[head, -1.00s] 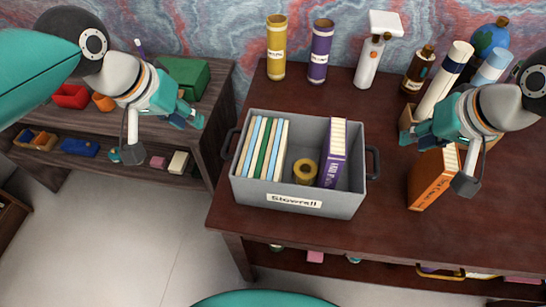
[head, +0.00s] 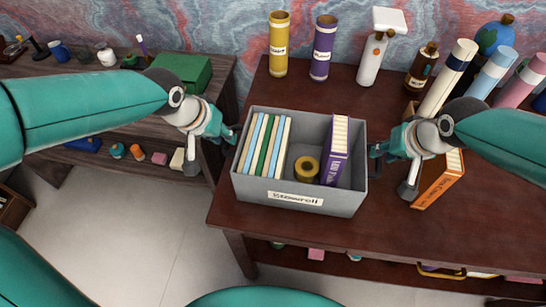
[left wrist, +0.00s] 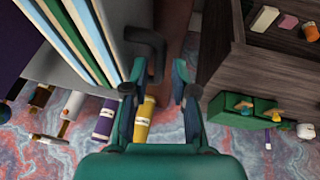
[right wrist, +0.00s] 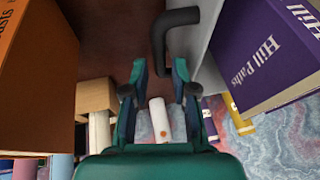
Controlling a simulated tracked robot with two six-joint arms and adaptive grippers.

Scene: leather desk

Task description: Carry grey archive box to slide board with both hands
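The grey archive box (head: 300,203), labelled "Stowrell", stands upright on the dark wooden desk (head: 440,235). It holds several thin blue, cream and green files, a yellow roll (head: 306,168) and a purple book (head: 334,155). My left gripper (head: 232,137) is open beside the box's left end; the left wrist view shows a dark handle (left wrist: 155,48) just ahead of its fingers (left wrist: 155,88). My right gripper (head: 374,150) is open beside the right end, with the other handle (right wrist: 165,40) just beyond its fingers (right wrist: 158,78). I cannot identify a slide board.
An orange book (head: 440,180) stands close to my right gripper. Yellow (head: 278,45) and purple (head: 323,48) tubes, a white bottle (head: 375,58) and a brown bottle (head: 422,68) line the back. A side shelf with a green box (head: 182,73) stands left, across a floor gap.

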